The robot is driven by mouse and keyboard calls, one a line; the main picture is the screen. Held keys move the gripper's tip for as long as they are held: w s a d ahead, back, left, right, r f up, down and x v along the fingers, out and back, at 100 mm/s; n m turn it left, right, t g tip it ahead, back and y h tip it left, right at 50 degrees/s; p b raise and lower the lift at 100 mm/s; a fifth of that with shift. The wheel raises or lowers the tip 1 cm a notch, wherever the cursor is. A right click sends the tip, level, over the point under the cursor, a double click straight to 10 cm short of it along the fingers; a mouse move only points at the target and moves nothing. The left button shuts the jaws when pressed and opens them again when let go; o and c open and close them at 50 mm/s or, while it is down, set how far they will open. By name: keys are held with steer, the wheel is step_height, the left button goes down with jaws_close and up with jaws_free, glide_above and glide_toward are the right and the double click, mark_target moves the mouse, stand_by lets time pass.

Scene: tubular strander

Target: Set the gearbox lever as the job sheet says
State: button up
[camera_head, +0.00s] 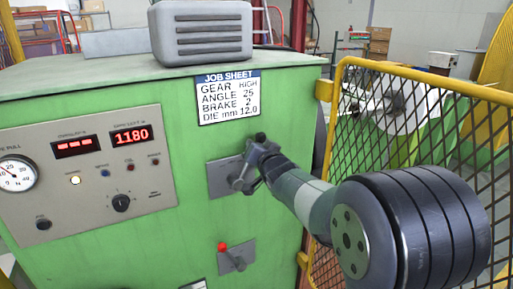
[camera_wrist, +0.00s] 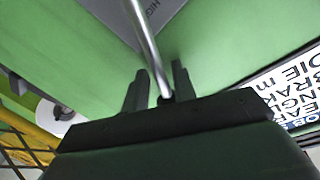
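The job sheet (camera_head: 228,98) on the green cabinet reads GEAR HIGH, ANGLE 25, BRAKE 2, DIE mm 12.0. A grey lever plate (camera_head: 220,180) sits below it, partly hidden by my gripper (camera_head: 248,172). In the wrist view the plate (camera_wrist: 122,18) carries the word HIGH near the top. A bare metal lever rod (camera_wrist: 146,42) runs down from the plate between the two fingers of my gripper (camera_wrist: 159,88). The fingers stand apart, with a gap beside the rod. The rod's end is low between them. The lever's setting cannot be told.
A second lever with a red knob (camera_head: 222,247) sits on a lower plate (camera_head: 238,258). A control panel (camera_head: 90,178) with a dial and a display reading 1180 is at left. A yellow mesh guard (camera_head: 345,110) stands close to my arm at right.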

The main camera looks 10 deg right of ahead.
steer(key=shift+s, duration=0.15)
steer(key=s+d+r, duration=0.1)
steer(key=s, duration=0.9)
steer(key=shift+s+d+b, duration=0.2)
steer(key=shift+d+b, duration=0.05)
steer(key=shift+b, duration=0.1)
steer(key=shift+w, duration=0.1)
steer(key=w, duration=0.3)
steer(key=w+a, duration=0.1)
steer(key=w, duration=0.3)
steer(key=w+f, duration=0.1)
steer(key=w, duration=0.2)
steer(key=shift+w+a+p, duration=0.3)
steer(key=shift+p, duration=0.05)
steer(key=shift+s+f, duration=0.1)
steer(key=shift+s, duration=0.05)
